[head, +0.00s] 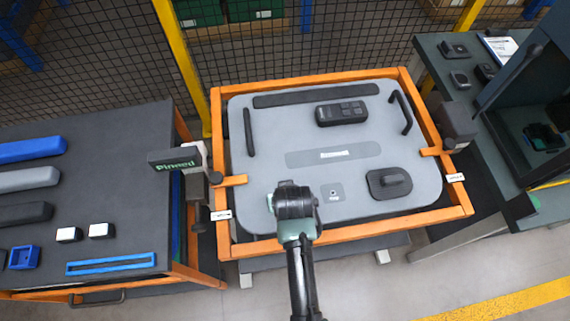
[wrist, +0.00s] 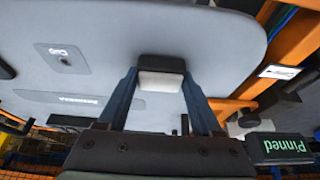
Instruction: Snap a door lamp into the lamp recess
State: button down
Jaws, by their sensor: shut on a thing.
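My gripper (head: 295,205) is over the near edge of the grey door panel (head: 240,165), left of its middle. In the wrist view the two blue fingers (wrist: 160,85) are shut on a small door lamp (wrist: 160,80) with a pale face and dark body. The lamp is close to the door panel (wrist: 110,25); I cannot tell whether it touches. No lamp recess shows clearly; the gripper hides part of the panel in the head view. Two more lamps with white faces (head: 69,235) (head: 101,231) lie on the left table.
An orange frame (head: 345,233) surrounds the panel, with clamps at left (head: 215,178) and right (head: 458,125). A sign reading "Pinned" (head: 178,158) stands at left. A black switch block (head: 341,112), handle (head: 402,112) and raised black part (head: 390,183) are on the panel.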

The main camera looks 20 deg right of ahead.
jog(key=shift+s+a+f+b, duration=0.15)
jog(key=shift+s+f+b, duration=0.35)
jog(key=shift+f, duration=0.45)
jog(key=shift+s+f+p, duration=0.3)
jog(key=shift+s+f, duration=0.05)
jog(key=shift+f, duration=0.5)
dwell(5.3)
grip_release()
jog(key=shift+r, duration=0.65)
jog(key=w+v, duration=0.1)
jog(key=v, duration=1.3)
jog(key=shift+w+r+t+b, duration=0.35)
jog(key=shift+w+t+b, duration=0.05)
